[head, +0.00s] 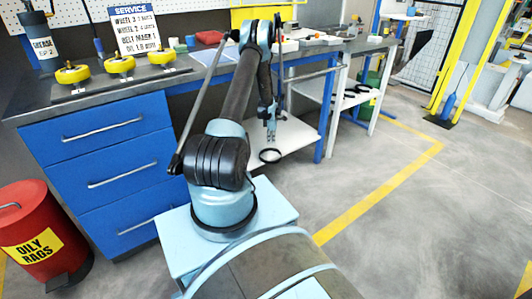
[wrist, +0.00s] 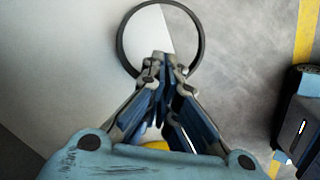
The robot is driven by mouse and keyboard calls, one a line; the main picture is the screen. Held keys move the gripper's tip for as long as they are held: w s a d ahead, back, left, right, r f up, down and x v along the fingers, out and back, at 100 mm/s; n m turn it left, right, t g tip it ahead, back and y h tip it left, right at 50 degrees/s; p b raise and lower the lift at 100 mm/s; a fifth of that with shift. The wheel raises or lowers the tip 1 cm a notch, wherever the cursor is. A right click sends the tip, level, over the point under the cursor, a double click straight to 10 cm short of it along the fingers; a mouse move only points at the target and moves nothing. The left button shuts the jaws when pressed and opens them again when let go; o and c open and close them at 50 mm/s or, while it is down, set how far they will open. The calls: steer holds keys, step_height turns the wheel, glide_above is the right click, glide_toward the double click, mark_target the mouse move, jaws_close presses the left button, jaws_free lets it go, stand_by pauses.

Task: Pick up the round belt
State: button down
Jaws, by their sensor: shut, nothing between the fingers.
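The round belt (head: 270,161) is a thin black ring. In the head view it is at the low white shelf beside the blue drawer bench, just below my gripper (head: 270,137). In the wrist view the belt (wrist: 119,40) is at the top, and a light-dark edge crosses its opening. My gripper (wrist: 162,62) has its fingertips together with nothing between them. The tips overlap the near part of the ring in the picture and hide a piece of it. I cannot tell whether they touch it.
The white shelf (head: 293,133) is under the grey bench top, with a blue leg (head: 327,125) to its right. Yellow wheels stand on the bench at left. A red bin (head: 35,225) is at lower left. The floor at right is open.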

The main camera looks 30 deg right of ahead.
mark_target(265, 158)
steer(key=shift+n, duration=0.5)
step_height(265, 158, down, 10)
steer(key=shift+f, duration=0.1)
steer(key=shift+w+a, duration=0.25)
steer(key=shift+a, duration=0.3)
steer(key=shift+w+a, duration=0.2)
steer(key=shift+a, duration=0.3)
steer(key=shift+w+a, duration=0.3)
steer(key=shift+a, duration=0.45)
steer(key=shift+s+d, duration=0.1)
